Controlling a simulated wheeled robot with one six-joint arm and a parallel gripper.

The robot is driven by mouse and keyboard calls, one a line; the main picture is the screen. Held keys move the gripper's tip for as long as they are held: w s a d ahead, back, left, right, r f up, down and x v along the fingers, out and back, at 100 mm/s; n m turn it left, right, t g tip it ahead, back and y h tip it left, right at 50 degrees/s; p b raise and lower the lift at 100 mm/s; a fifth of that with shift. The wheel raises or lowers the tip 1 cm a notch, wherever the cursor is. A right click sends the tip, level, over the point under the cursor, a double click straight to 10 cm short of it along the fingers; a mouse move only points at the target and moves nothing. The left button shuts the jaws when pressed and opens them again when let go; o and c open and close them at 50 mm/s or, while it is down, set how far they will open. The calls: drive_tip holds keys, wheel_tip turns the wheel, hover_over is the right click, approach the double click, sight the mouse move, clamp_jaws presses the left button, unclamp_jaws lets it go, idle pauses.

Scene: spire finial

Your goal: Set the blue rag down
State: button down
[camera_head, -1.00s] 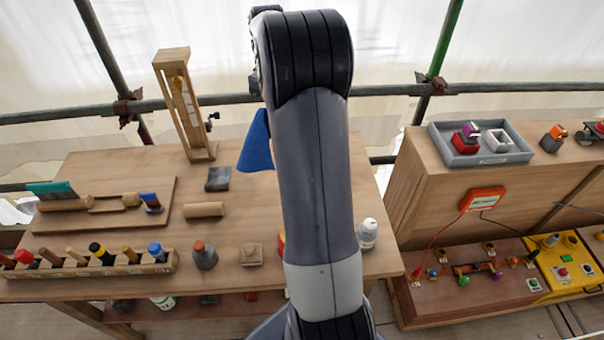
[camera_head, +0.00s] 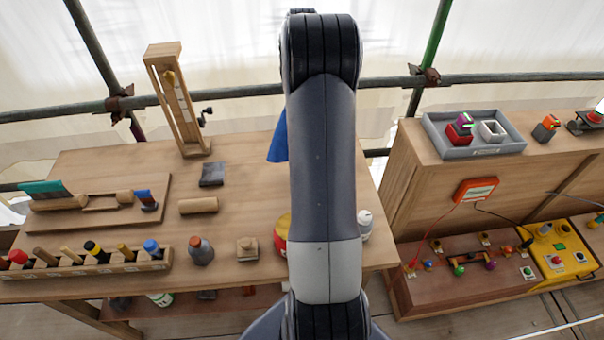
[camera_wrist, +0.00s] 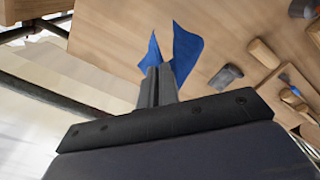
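The blue rag (camera_head: 279,138) shows in the head view as a hanging blue strip just left of my arm, most of it hidden behind the arm. In the wrist view the rag (camera_wrist: 186,52) fans out on both sides of the fingertips of my gripper (camera_wrist: 157,84). The fingers are close together and shut on the rag. The rag hangs in the air over the back right part of the wooden workbench (camera_head: 250,200). In the head view the gripper itself is hidden behind my arm.
A wooden stand (camera_head: 178,100) is at the bench's back. A dark block (camera_head: 212,174), a wooden cylinder (camera_head: 198,205), a bottle (camera_head: 201,251) and a tool rack (camera_head: 85,262) occupy the left and front. A white bottle (camera_head: 364,224) is right of my arm. Bare bench lies around the dark block.

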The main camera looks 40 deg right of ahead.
idle(0.4)
drive_tip(key=w+a+f+m, duration=0.1)
drive_tip(key=w+a+m, duration=0.25)
drive_tip(key=w, duration=0.45)
drive_tip(key=w+a+m, duration=0.3)
drive_tip(key=w+m, duration=0.1)
drive_tip(key=w, duration=0.4)
drive_tip(key=s+d+f, duration=0.4)
drive_tip(key=s+f, duration=0.4)
drive_tip(key=s, duration=0.1)
drive_tip(key=s+d+f, duration=0.3)
drive_tip(key=s+f, duration=0.6)
drive_tip(key=s+d+f, duration=0.4)
drive_tip(key=s+f, duration=0.4)
drive_tip(key=s, duration=0.1)
drive_tip(key=shift+s+d+f, duration=0.2)
drive_tip(key=shift+s+d, duration=0.1)
drive_tip(key=shift+s, duration=0.05)
